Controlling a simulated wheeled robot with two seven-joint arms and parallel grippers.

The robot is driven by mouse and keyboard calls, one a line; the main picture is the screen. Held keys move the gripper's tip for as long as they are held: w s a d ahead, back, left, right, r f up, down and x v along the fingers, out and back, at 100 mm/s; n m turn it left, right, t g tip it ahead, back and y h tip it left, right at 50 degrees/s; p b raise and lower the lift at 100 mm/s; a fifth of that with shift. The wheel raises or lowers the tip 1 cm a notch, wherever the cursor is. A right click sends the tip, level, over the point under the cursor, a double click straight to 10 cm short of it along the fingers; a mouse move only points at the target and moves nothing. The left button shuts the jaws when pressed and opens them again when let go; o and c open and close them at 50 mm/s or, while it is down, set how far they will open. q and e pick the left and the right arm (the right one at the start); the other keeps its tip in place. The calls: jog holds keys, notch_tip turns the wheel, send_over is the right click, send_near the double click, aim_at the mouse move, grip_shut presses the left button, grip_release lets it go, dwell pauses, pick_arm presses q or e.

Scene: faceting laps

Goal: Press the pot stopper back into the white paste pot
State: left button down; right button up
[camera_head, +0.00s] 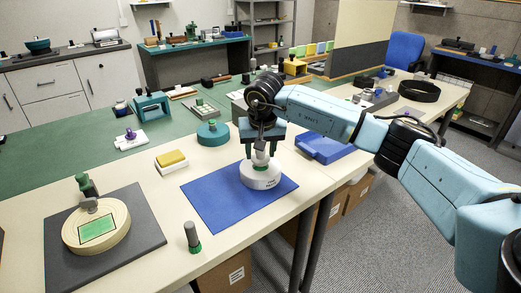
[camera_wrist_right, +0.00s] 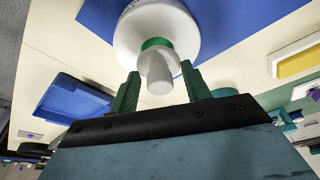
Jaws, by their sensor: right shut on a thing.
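The white paste pot (camera_head: 262,179) stands on the blue mat (camera_head: 215,205). It also shows in the right wrist view (camera_wrist_right: 192,35). The pot stopper, a pale grey knob (camera_wrist_right: 159,76) with a green band (camera_wrist_right: 156,43), stands at the pot's mouth. I cannot tell how deep it sits. My right gripper (camera_head: 261,153) is above the pot with its fingers down, shut on the stopper. Its green fingers (camera_wrist_right: 163,92) are on either side of the knob in the right wrist view. My left gripper is not in view.
A blue tray (camera_head: 322,148) lies right of the pot, and a teal round box (camera_head: 212,133) behind it. A yellow-topped block (camera_head: 172,159) is at the back left. A dark grey cylinder with a green base (camera_head: 192,238) stands near the front edge. A round wooden piece (camera_head: 97,226) lies left.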

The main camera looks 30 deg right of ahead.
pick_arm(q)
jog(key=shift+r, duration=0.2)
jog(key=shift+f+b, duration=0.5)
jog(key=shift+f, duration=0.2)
pick_arm(e)
jog(key=shift+f, duration=1.2)
jog(key=o, duration=1.1)
jog(key=shift+r, duration=0.4)
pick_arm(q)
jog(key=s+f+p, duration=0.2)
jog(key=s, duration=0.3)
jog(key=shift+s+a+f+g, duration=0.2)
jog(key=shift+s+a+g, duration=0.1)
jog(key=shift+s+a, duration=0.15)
pick_arm(e)
jog(key=v, duration=1.2)
jog(key=shift+s+a+r, duration=0.1)
jog(key=shift+s+r, duration=0.1)
jog(key=shift+r, duration=0.1)
